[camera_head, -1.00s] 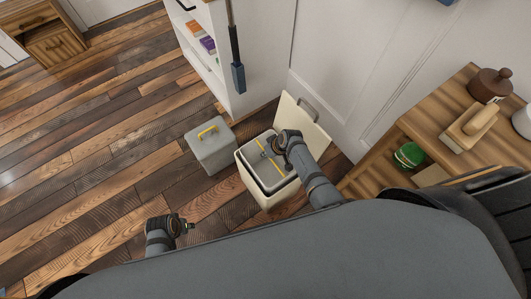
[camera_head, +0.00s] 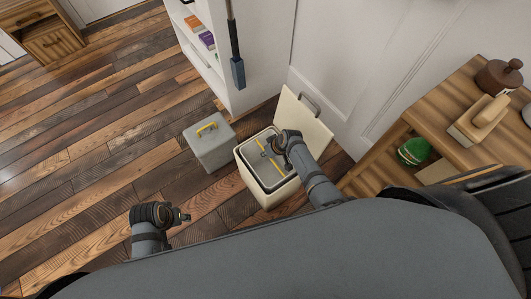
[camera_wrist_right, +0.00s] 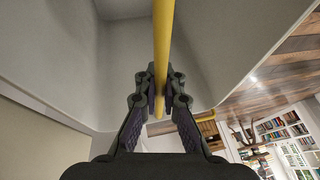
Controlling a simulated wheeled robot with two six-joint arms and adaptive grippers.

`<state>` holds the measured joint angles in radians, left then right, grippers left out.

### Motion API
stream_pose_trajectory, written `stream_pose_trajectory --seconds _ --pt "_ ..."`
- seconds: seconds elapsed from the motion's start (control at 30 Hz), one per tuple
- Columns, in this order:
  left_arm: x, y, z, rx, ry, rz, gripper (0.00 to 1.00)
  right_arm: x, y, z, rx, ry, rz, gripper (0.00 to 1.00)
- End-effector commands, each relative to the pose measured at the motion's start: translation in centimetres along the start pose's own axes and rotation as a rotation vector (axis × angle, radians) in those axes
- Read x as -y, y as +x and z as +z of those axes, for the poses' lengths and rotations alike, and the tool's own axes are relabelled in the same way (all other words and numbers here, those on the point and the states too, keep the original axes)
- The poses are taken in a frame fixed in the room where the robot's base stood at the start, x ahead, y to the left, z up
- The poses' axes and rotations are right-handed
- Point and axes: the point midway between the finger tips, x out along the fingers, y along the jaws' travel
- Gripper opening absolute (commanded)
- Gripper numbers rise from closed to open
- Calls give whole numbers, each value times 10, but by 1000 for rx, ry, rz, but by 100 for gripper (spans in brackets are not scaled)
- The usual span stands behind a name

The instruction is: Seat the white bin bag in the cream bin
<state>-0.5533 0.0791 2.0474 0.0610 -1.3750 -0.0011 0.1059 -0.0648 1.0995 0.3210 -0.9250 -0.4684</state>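The cream bin (camera_head: 274,200) stands on the floor with its cream lid (camera_head: 303,127) raised at the back. A grey, hollow bucket (camera_head: 249,148) with a yellow handle (camera_head: 281,169) sits low inside it, its rim close to the bin's rim. My right gripper (camera_head: 268,149) is over the bucket; in the right wrist view (camera_wrist_right: 160,92) its fingers are shut on the yellow bar (camera_wrist_right: 163,40), between grey walls. I cannot make out a white bin bag. My left gripper (camera_head: 185,217) is away to the left over the floor; its fingers are too small to read.
A grey box (camera_head: 210,151) with a yellow handle stands on the floor left of the bin. A white shelf unit (camera_head: 258,60) is behind. A wooden table (camera_head: 440,110) with a green item (camera_head: 413,151) underneath is at the right. The plank floor at left is clear.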

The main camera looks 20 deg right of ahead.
Motion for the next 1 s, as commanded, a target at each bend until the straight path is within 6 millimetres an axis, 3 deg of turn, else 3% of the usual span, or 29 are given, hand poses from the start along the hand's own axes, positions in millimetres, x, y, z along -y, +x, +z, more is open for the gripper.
stream_pose_trajectory --seconds 0.23,0.3,0.47,0.77,0.87,1.0 --pt "0 0 0 1 0 1 40 0 0 0 -1 0 0 0" --pt "0 0 0 1 0 1 40 0 0 0 -1 0 0 14" --pt "0 0 0 1 0 1 40 0 0 0 -1 0 0 33" --pt "0 0 0 0 0 0 40 0 -1 0 0 0 0 33" --pt "0 0 0 0 0 0 40 0 -9 0 -1 0 1 33" --pt "0 0 0 0 0 0 40 0 -33 0 -3 -2 2 33"
